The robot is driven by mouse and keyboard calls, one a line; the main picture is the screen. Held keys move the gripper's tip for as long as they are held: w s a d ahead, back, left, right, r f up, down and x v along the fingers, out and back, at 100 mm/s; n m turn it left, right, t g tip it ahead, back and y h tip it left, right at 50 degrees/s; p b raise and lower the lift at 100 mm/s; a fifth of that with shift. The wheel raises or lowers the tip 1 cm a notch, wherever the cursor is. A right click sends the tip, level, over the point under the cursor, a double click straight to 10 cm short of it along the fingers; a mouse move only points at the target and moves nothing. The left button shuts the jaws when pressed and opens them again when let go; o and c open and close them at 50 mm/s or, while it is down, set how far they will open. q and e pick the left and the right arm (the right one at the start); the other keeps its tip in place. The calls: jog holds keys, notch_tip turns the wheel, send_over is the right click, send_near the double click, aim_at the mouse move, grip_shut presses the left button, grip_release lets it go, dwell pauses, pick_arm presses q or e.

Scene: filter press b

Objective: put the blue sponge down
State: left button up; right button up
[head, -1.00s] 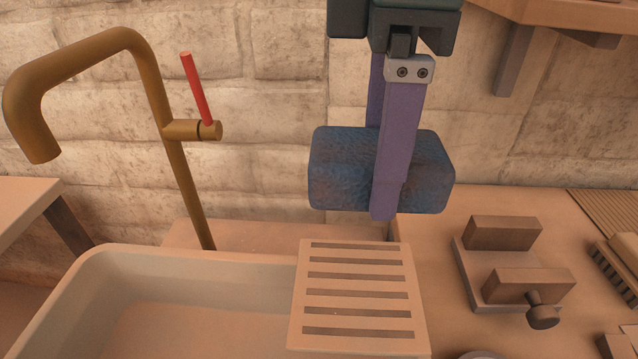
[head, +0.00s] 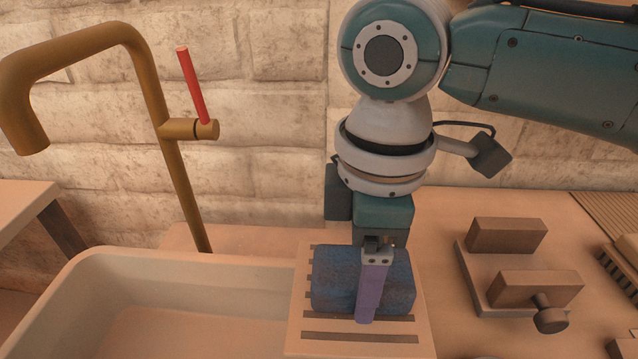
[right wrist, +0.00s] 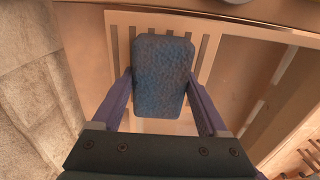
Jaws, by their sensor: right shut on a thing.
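The blue sponge (head: 333,279) is a rough, dark blue block over the slatted rack (head: 360,350) beside the sink. My right gripper (head: 370,315) points down and is shut on the sponge, one purple finger showing on its near face. In the right wrist view the sponge (right wrist: 164,75) sits between the two fingers (right wrist: 160,95), with the rack's slats (right wrist: 120,40) behind it. The sponge looks to be at or just above the slats; I cannot tell whether it touches them. My left gripper is not in view.
The sink basin (head: 80,280) lies to the left of the rack. A brass tap (head: 170,150) with a red lever (head: 193,85) stands behind the sink. A brown clamp-like block fixture (head: 520,285) and a brush (head: 625,270) are on the counter at right.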

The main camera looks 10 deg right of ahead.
jog(key=shift+f, duration=0.15)
jog(key=o, duration=1.1)
notch_tip(320, 180, up, 11)
jog(key=p, duration=0.2)
jog(key=s+a+f+m+t+y, duration=0.2)
jog(key=s+a+f+m+y, duration=0.3)
jog(key=s, duration=0.3)
jog(key=s+d+f+m+h, duration=0.1)
jog(key=s+d+m, duration=0.1)
jog(key=d, duration=0.2)
jog(key=s+d+f+m+t+h, duration=0.1)
jog(key=s+d+m+h, duration=0.1)
jog(key=s+d+m, duration=0.1)
jog(key=s+d+f+m+h, duration=0.1)
jog(key=s+d+f+m, duration=0.1)
jog(key=d, duration=0.4)
jog(key=shift+s+m+t+h, duration=0.3)
jog(key=shift+s+m+h, duration=0.1)
jog(key=shift+s, duration=0.25)
